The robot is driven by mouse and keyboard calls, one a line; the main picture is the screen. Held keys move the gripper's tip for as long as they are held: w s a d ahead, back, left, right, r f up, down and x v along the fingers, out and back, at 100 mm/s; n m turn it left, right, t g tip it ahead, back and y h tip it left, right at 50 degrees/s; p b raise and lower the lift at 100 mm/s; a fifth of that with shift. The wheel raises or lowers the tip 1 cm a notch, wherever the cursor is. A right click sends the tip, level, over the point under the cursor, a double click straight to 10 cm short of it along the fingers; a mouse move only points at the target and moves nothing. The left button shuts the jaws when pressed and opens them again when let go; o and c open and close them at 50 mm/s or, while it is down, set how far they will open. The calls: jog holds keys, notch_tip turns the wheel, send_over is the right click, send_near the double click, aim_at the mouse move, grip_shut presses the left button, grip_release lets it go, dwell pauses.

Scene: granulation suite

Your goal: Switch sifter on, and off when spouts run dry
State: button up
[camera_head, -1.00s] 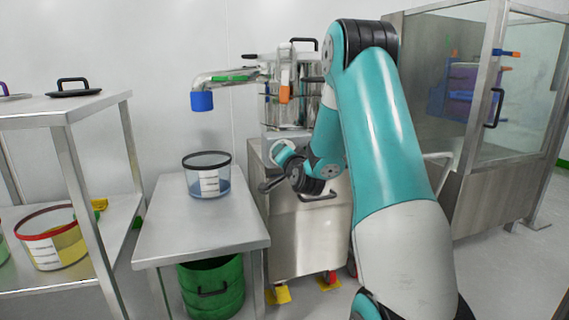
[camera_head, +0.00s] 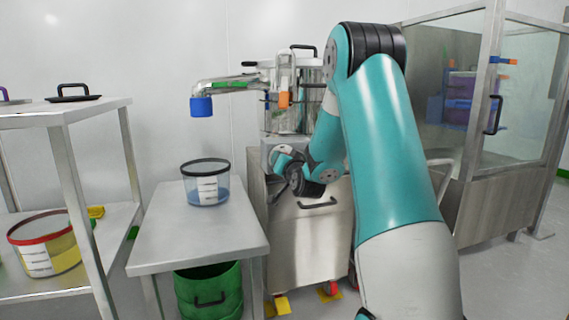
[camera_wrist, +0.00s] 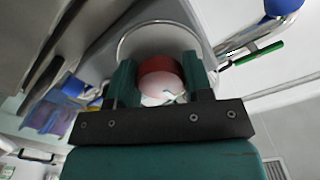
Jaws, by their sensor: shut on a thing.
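The steel sifter (camera_head: 290,110) stands on a steel cabinet behind the small table. One spout (camera_head: 225,86) reaches left and ends in a blue sleeve (camera_head: 201,106); another has an orange end (camera_head: 284,99). No flow is visible from either. My gripper (camera_wrist: 160,82) is at the front of the sifter base, its fingers mostly hidden by my wrist in the head view. In the wrist view, its two fingers are shut on a red round knob (camera_wrist: 160,66), one on each side. The blue sleeve also shows there (camera_wrist: 284,5).
A clear tub (camera_head: 206,182) with blue contents stands on the small table (camera_head: 190,245) below the blue sleeve. A green drum (camera_head: 210,290) is under the table. A shelf (camera_head: 50,108) is left; a glazed enclosure (camera_head: 470,110) is right.

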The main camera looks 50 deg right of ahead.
jog(key=shift+s+d, duration=0.1)
jog(key=shift+d, duration=0.05)
jog(key=o, duration=0.9)
jog(key=b+v, duration=1.2)
jog(key=v, duration=0.5)
jog(key=shift+s, duration=0.2)
